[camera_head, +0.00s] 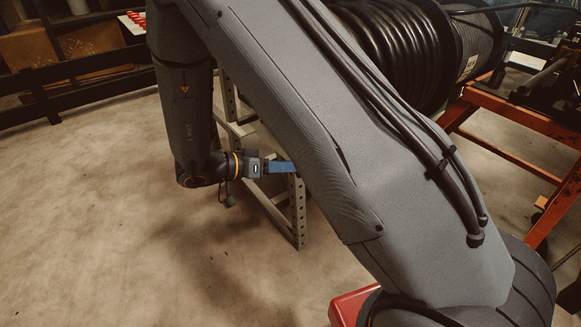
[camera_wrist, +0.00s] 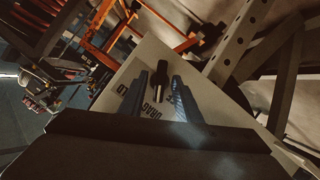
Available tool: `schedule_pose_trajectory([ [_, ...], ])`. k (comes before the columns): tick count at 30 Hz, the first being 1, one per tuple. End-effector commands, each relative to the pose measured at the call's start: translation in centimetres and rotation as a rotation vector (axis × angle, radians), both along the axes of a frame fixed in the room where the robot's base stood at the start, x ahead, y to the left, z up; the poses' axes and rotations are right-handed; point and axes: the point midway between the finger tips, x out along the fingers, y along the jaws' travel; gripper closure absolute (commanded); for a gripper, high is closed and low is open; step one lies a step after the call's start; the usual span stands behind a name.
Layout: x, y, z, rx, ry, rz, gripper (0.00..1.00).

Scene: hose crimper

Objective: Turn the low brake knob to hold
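In the wrist view a small dark knob (camera_wrist: 160,72) with a paler front end stands out from a light grey plate (camera_wrist: 120,82). Dark lettering is printed on the plate below the knob; it is partly covered and hard to read. My gripper (camera_wrist: 160,82) is open, with one blue finger on each side of the knob. A narrow gap shows between the knob and each finger, and I cannot tell how deep the knob sits between them. In the head view my gripper (camera_head: 285,167) points right at a low grey frame; my own arm hides the knob there.
A perforated grey metal post (camera_head: 297,212) stands beside my gripper. A large black hose reel (camera_head: 395,45) and an orange stand (camera_head: 510,130) are at the back right. Dark racking (camera_head: 75,66) is at the left. The concrete floor (camera_head: 110,220) at the left is clear.

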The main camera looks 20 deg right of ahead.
Motion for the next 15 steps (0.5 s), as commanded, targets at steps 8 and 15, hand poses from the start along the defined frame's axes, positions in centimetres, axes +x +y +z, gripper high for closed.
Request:
schedule_pose_trajectory([
  [8,0.01,0.09,0.02,0.000,0.000,0.002,0.85],
  [15,-0.02,0.08,0.06,0.001,-0.005,0.002,0.98],
])
